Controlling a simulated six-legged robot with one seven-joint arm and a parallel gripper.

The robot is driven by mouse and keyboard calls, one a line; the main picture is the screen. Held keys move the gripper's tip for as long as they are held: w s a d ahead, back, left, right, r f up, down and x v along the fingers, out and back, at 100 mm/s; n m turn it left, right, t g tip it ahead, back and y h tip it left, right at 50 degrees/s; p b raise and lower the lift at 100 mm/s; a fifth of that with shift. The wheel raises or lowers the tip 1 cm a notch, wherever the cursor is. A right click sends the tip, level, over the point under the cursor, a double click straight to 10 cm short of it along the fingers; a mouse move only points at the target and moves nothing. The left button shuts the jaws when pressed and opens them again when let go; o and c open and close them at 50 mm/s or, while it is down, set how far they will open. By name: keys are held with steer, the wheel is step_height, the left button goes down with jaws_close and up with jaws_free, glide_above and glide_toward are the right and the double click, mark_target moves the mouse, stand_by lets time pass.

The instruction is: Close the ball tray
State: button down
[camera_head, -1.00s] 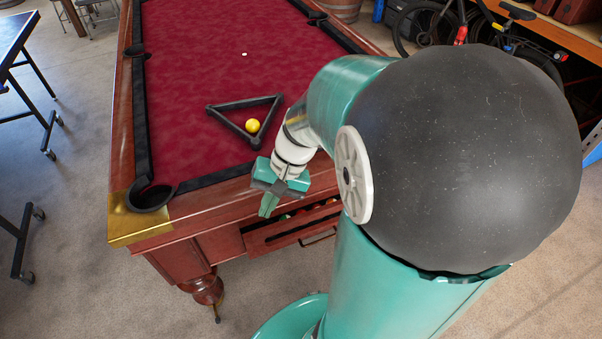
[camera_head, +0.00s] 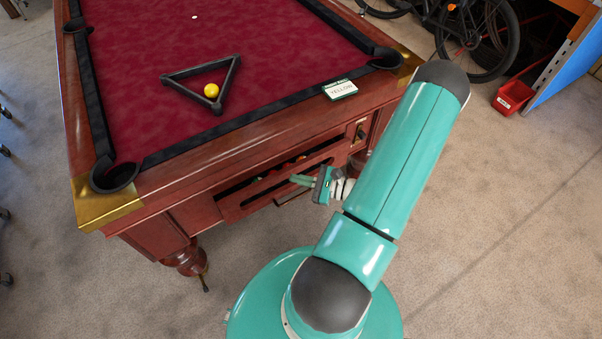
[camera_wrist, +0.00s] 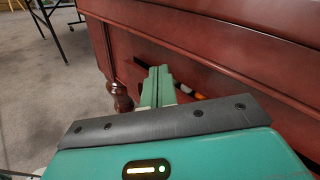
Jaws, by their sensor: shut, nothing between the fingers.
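The ball tray (camera_head: 240,207) is a wooden drawer in the end of the red-topped pool table (camera_head: 230,160). It stands out from the table with a dark gap behind its front, and several balls show in the gap. A dark handle (camera_head: 291,198) is on its front, partly hidden by my gripper. My gripper (camera_head: 293,179) is shut and empty, pointing left at the tray's front edge; I cannot tell whether it touches.
A triangle rack (camera_head: 176,82) with a yellow ball (camera_head: 211,90) lies on the cloth. A table leg (camera_head: 186,259) stands below the corner. Carpet in front is clear.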

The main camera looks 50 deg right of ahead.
steer(key=s+d+f+m+t+h, duration=0.1)
steer(key=s+d+f+m+h, duration=0.15)
steer(key=f+m+h, duration=0.35)
steer(key=s+d+f+m+t+h, duration=0.1)
steer(key=s+d+f+m+h, duration=0.1)
steer(key=s+f+m+h, duration=0.3)
steer(key=h, duration=0.1)
glide_toward(297, 167)
steer(key=shift+m, duration=0.4)
steer(key=x, duration=0.7)
steer(key=shift+a+r, duration=0.15)
steer(key=shift+a, duration=0.05)
steer(key=shift+x, duration=1.3)
steer(key=shift+s, duration=0.25)
